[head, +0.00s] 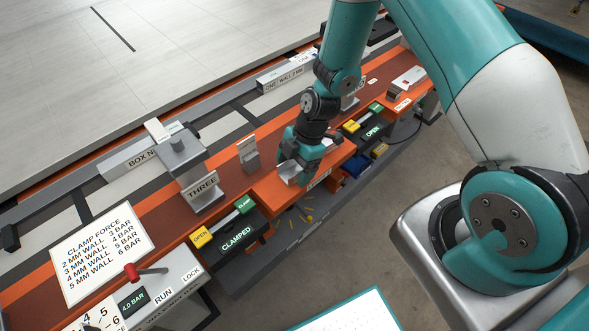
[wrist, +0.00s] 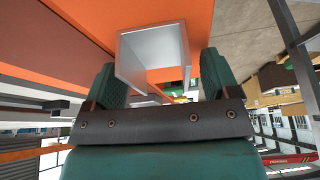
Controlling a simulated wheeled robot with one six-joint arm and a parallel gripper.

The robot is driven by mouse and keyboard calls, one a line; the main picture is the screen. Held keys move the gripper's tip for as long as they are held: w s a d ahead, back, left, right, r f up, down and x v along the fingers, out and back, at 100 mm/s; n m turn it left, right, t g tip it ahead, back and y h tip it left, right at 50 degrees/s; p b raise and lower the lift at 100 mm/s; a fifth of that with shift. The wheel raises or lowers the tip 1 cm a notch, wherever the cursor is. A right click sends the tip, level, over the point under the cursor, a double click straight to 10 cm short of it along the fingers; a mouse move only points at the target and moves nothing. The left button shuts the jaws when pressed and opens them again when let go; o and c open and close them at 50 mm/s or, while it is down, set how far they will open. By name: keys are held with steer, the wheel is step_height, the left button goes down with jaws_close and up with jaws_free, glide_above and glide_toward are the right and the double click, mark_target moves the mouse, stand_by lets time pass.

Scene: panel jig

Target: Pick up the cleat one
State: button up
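A grey metal angle-like piece, which looks like the cleat (head: 291,174), sits on an orange shelf (head: 268,191) at the front of the jig. In the wrist view the cleat (wrist: 155,50) lies between the two teal fingers. My gripper (head: 303,158) is down over the shelf at the cleat. In the wrist view my gripper (wrist: 157,75) is open, with a narrow strip of orange showing between the cleat and the right finger. The left finger overlaps the cleat's edge in the picture, so contact there cannot be told. The shelf's label is partly hidden.
A clamp post marked THREE (head: 201,190) and a small upright bracket (head: 248,153) stand left of my gripper. A control box reading CLAMPED (head: 237,238) is at the front, another reading OPEN (head: 371,132) to the right. A clamp force sign (head: 103,252) is at left.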

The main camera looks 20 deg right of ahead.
steer(key=c, duration=0.9)
steer(key=shift+r, duration=0.1)
